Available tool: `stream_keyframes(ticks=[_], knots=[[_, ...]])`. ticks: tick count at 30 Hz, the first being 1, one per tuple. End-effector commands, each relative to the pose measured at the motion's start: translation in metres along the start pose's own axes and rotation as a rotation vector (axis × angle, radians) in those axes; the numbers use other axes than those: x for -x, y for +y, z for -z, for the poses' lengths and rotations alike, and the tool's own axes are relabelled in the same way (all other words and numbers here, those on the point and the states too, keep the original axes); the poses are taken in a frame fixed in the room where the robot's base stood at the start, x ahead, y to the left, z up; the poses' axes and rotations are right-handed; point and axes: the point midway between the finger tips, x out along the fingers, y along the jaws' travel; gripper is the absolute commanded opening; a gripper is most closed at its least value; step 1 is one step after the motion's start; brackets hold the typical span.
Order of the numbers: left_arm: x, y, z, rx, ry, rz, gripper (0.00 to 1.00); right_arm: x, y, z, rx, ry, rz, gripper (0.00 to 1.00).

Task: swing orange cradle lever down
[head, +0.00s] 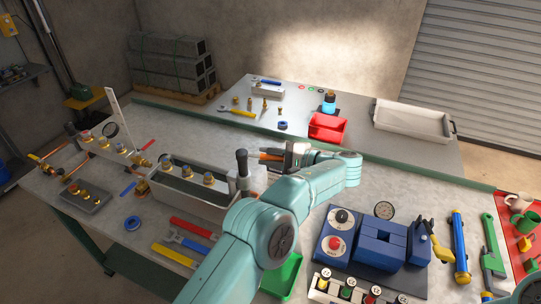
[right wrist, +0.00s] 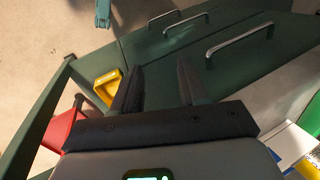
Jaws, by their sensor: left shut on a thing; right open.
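The orange lever (head: 271,151) shows as a short orange piece at the far end of my left gripper (head: 274,156) in the head view. The gripper points left and is shut on it. The lever's lower end and pivot are hidden by the gripper and my arm. A dark upright post (head: 242,162) stands just left of the fingertips. The grey tank (head: 193,198) with several brass fittings on top lies left of the post. My right gripper (right wrist: 158,82) is open and empty in the right wrist view, above the green bench front.
A red bin (head: 327,126) and white tray (head: 412,122) are on the back table. Metal handles (right wrist: 240,42) and a yellow object (right wrist: 106,87) show near my right gripper.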

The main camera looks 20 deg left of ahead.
Motion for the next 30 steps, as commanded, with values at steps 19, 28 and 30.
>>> stream_keyframes(ticks=[19,28,30], knots=[[-0.0012,-0.0023,-0.0001,0.007,-0.012,-0.006,0.00,0.0033,-0.0012,-0.0001,0.000,0.000,0.000,0.43],[-0.0003,-0.0013,0.0004,0.006,-0.013,-0.008,0.44,0.0032,-0.0012,-0.0001,0.000,0.000,0.000,0.43],[-0.0003,-0.0012,0.0005,0.005,-0.013,-0.008,0.44,0.0032,-0.0012,-0.0001,0.000,0.000,0.000,0.43]])
